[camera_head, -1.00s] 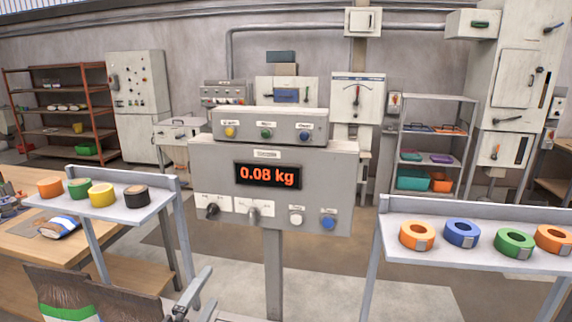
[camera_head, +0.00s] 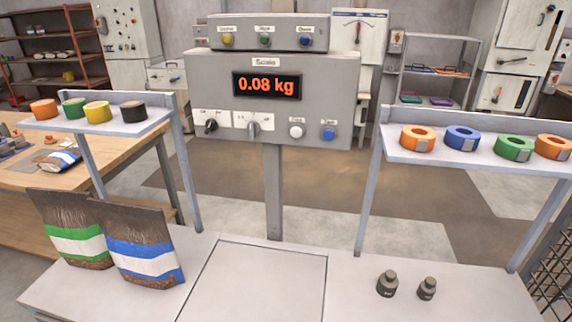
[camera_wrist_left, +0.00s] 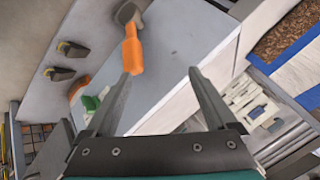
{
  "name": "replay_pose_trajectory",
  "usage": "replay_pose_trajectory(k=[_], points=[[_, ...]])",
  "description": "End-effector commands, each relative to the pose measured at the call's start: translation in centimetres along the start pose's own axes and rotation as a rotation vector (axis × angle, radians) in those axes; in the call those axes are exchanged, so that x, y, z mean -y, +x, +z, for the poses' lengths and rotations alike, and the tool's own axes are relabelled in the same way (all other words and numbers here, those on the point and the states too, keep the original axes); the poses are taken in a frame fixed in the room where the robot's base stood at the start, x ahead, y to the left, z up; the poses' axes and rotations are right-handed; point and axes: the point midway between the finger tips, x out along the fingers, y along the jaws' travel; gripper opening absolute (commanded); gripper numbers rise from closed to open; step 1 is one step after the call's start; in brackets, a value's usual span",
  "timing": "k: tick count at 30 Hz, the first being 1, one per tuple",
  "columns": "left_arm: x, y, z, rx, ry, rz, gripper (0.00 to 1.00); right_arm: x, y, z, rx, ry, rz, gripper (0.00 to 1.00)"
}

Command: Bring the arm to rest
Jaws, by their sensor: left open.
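My left gripper (camera_wrist_left: 160,80) is open in the left wrist view, with nothing held between its two grey fingers. Past its left fingertip lies a tool with an orange handle (camera_wrist_left: 132,52) and a grey head. The fingertip overlaps the handle's end in the picture; I cannot tell whether they touch. Neither gripper shows in the head view, and my right gripper is in no view.
The scale panel (camera_head: 222,90) reads 0.08 kg above the bench. Two bags, one green-banded (camera_head: 68,245) and one blue-banded (camera_head: 140,255), stand at the bench's left. Two dark weights (camera_head: 387,284) (camera_head: 427,288) stand at the right. The square plate (camera_head: 258,285) between is bare.

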Motion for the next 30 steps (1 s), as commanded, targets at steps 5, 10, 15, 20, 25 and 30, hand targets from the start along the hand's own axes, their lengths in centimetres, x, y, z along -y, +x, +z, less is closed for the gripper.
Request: replay_pose_trajectory(k=[5,10,15,20,25,30], points=[[-11.2,1.2,9.4,0.195,-0.235,0.158,0.90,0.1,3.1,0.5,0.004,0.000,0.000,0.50],[-20.8,-0.6,16.4,0.384,-0.441,0.270,0.90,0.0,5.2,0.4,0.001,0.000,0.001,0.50],[-26.9,-3.2,20.4,0.522,-0.573,0.330,0.90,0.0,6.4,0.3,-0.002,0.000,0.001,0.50],[-29.0,-4.4,21.6,0.572,-0.620,0.347,0.90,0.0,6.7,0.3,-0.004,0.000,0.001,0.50],[-29.0,-4.5,21.6,0.576,-0.623,0.348,0.90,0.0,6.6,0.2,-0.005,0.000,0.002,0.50],[-29.0,-4.5,21.6,0.575,-0.621,0.348,0.90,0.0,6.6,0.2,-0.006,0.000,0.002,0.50]])
